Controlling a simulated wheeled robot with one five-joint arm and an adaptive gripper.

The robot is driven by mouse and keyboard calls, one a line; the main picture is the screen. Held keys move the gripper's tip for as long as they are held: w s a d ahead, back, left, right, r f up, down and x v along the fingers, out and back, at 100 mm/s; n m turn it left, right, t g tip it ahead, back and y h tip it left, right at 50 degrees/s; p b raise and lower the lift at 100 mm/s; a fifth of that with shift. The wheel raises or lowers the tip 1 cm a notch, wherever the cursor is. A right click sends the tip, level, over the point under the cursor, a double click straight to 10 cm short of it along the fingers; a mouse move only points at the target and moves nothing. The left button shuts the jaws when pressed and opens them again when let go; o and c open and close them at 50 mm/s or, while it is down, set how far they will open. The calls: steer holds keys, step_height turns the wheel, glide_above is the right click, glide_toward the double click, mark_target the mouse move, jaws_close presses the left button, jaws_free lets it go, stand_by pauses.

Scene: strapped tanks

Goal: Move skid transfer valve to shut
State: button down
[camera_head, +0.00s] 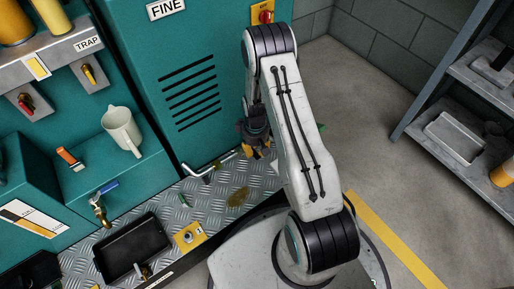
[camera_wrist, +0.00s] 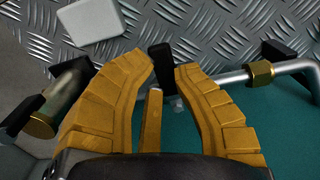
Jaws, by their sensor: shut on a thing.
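My gripper (camera_wrist: 165,68) is low in front of the teal cabinet, over the edge of the metal tread plate. Its two yellow segmented fingers are closed in around a small handle (camera_wrist: 152,120), which I take for the skid transfer valve's. The handle is narrow and yellow, and a dark block stands at the fingertips. A silver pipe (camera_wrist: 235,78) with a brass nut (camera_wrist: 262,73) runs off to the right. In the head view my gripper (camera_head: 258,150) is partly behind my arm, and the valve is hidden there. The handle's exact angle is unclear.
A blue-handled brass valve (camera_head: 103,200), a black tray (camera_head: 132,247) and a white jug (camera_head: 122,131) are at left. A bent pipe (camera_head: 208,168) lies near my gripper. A grey shelf (camera_head: 460,165) stands right. Concrete floor between is clear.

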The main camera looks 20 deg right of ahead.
mark_target(255, 152)
steer(key=shift+s+a+f, duration=0.15)
steer(key=shift+s+f, duration=0.05)
steer(key=shift+f, duration=0.05)
steer(key=c, duration=1.3)
jaws_free()
steer(key=shift+c, duration=0.2)
steer(key=o, duration=0.5)
steer(key=shift+w, duration=0.1)
steer(key=shift+r, duration=0.1)
step_height(255, 152, up, 12)
